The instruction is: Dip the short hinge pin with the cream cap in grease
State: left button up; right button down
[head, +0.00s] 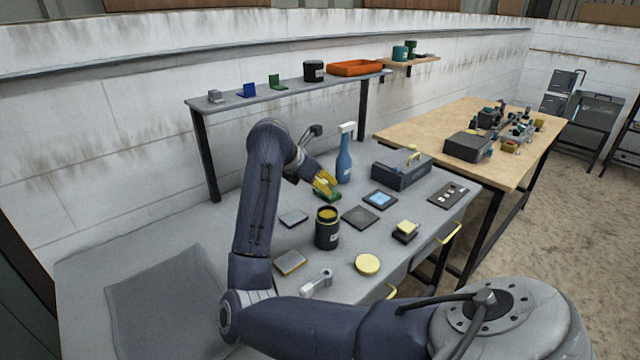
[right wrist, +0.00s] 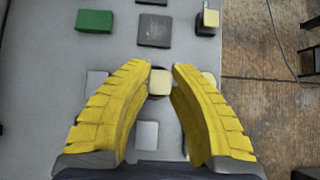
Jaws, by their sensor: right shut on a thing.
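My right gripper (head: 325,185) is over the back of the grey bench, beside the blue spray bottle. In the right wrist view its yellow fingers (right wrist: 160,78) are shut on a small piece with a cream square top (right wrist: 160,81), which looks like the cream-capped hinge pin. The pin's shaft is hidden there, and the pin cannot be made out in the head view. An open black can (head: 327,235) with yellow stuff inside, apparently the grease, stands upright in front of the gripper. A round yellow lid (head: 367,265) lies to its right. My left gripper is not in view.
A green block (head: 327,195) lies close below the gripper. The spray bottle (head: 344,158), grey box (head: 400,172), blue-screened device (head: 380,200), dark pad (head: 360,217) and cream-topped block (head: 405,229) stand to the right. A grey mat (head: 165,305) covers the clear left front.

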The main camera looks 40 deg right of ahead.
jog(key=shift+f, duration=2.75)
jog(key=shift+f, duration=0.5)
jog(key=shift+r, duration=3.5)
